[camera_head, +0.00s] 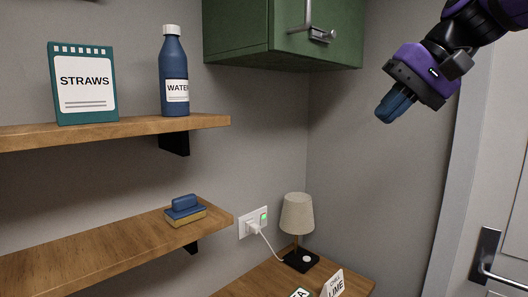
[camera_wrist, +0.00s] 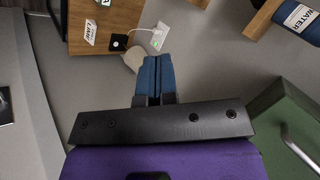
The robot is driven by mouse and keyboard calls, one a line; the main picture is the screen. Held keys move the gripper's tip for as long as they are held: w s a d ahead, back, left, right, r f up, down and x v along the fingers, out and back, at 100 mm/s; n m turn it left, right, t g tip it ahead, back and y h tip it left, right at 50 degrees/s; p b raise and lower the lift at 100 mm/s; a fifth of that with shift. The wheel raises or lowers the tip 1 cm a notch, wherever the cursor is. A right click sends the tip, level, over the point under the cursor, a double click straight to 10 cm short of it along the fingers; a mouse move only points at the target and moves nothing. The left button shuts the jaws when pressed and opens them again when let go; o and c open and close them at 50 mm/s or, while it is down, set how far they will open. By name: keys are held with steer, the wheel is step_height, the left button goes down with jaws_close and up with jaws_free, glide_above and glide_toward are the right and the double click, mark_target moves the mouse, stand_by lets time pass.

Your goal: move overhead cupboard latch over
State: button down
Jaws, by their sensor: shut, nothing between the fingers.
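The green overhead cupboard (camera_head: 240,33) hangs on the wall at the top of the head view. A metal bar handle (camera_head: 307,16) and a small metal latch (camera_head: 322,35) sit on its front near the lower edge. My gripper (camera_head: 383,116) is to the right of the cupboard and lower than the latch, apart from both. Its blue fingers are shut and hold nothing. In the wrist view my gripper (camera_wrist: 155,62) points toward the wall. The cupboard (camera_wrist: 282,118) is at the right there, with its handle (camera_wrist: 300,150) partly in view; the latch is not visible.
A lamp (camera_head: 297,213) stands below. A door (camera_head: 505,215) is at right. Space between gripper and cupboard is clear.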

steer(key=s+d+f+n+h, duration=0.1)
steer(key=s+d+f+h, duration=0.2)
steer(key=s+f, duration=0.3)
steer(key=s+d+f+n+t+h, duration=0.1)
steer(key=s+d+f+h, duration=0.2)
steer(key=s+f, duration=0.4)
step_height(320, 180, down, 4)
steer(key=shift+d+f+t+h, duration=0.1)
steer(key=shift+d+t+h, duration=0.2)
steer(key=shift+d, duration=0.1)
